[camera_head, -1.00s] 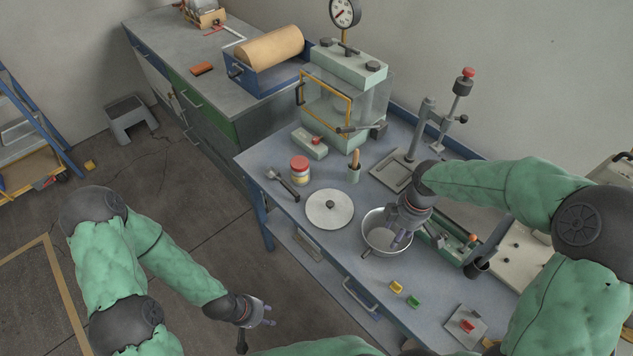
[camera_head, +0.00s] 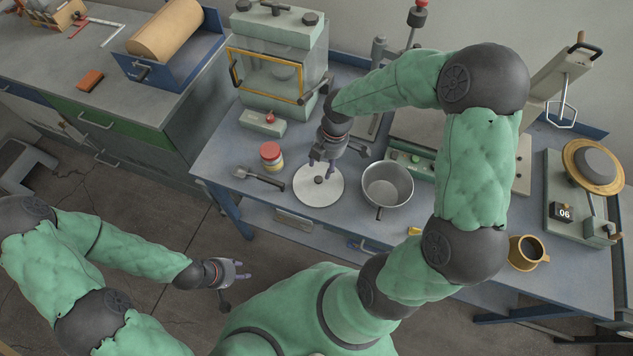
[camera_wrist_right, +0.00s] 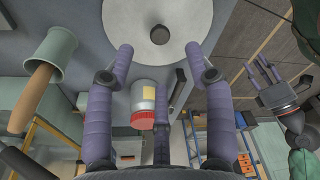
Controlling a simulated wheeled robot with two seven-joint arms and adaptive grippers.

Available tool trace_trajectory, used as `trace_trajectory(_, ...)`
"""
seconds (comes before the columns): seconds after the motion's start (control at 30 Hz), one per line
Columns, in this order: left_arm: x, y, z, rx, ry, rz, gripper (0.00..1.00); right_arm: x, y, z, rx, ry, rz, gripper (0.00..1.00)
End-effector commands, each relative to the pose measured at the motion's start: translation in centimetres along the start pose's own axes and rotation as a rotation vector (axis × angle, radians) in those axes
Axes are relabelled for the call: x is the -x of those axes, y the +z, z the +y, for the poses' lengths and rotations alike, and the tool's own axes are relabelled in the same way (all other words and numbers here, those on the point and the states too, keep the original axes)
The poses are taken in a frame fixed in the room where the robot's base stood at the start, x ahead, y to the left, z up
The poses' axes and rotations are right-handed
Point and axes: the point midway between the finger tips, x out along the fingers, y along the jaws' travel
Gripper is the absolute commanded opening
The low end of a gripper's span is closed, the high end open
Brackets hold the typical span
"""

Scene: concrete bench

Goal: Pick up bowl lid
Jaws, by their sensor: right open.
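The bowl lid (camera_head: 311,194) is a pale round disc with a dark knob (camera_head: 318,180) at its centre, lying flat on the blue-grey bench. My right gripper (camera_head: 322,168) is open just above the lid, at its far side near the knob. In the right wrist view the lid (camera_wrist_right: 185,22) is at the top, ahead of the spread, empty fingers (camera_wrist_right: 160,65). The metal bowl (camera_head: 388,186) stands uncovered on the bench to the right of the lid. My left gripper (camera_head: 237,273) is open and empty, over the floor off the bench's front.
A jar with a red lid (camera_head: 271,156) and a dark-handled tool (camera_head: 259,178) are left of the lid. A glass-fronted cabinet (camera_head: 268,75) stands behind. A green cup with a wooden handle (camera_wrist_right: 52,55) shows in the wrist view. A balance-like device (camera_head: 592,167) stands at far right.

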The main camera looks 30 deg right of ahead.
Motion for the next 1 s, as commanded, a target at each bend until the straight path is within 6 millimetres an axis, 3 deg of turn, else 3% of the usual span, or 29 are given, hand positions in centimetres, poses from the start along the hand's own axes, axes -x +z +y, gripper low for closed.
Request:
trace_trajectory(0.1, -0.7, -0.1, -0.2, 0.0, 0.0, 0.0, 0.4, -2.0, 0.1, 0.0, 0.0, -0.001, -0.001, 0.54)
trace_trajectory(0.37, -1.1, -0.1, -0.4, 0.0, 0.0, 0.001, 0.4, -3.7, 0.0, 0.0, -0.001, 0.0, 0.0, 0.54)
trace_trajectory(0.63, -2.5, -0.2, -0.9, 0.0, 0.0, 0.002, 0.4, -7.5, -0.1, 0.0, -0.001, -0.002, 0.0, 0.54)
trace_trajectory(0.93, -2.5, -0.2, -0.9, 0.0, 0.0, 0.002, 0.4, -8.0, -0.1, 0.1, -0.001, 0.001, -0.001, 0.54)
trace_trajectory(1.0, -2.5, -0.2, -0.9, 0.0, 0.0, 0.002, 0.4, -8.0, -0.1, 0.1, -0.001, 0.001, 0.0, 0.37)
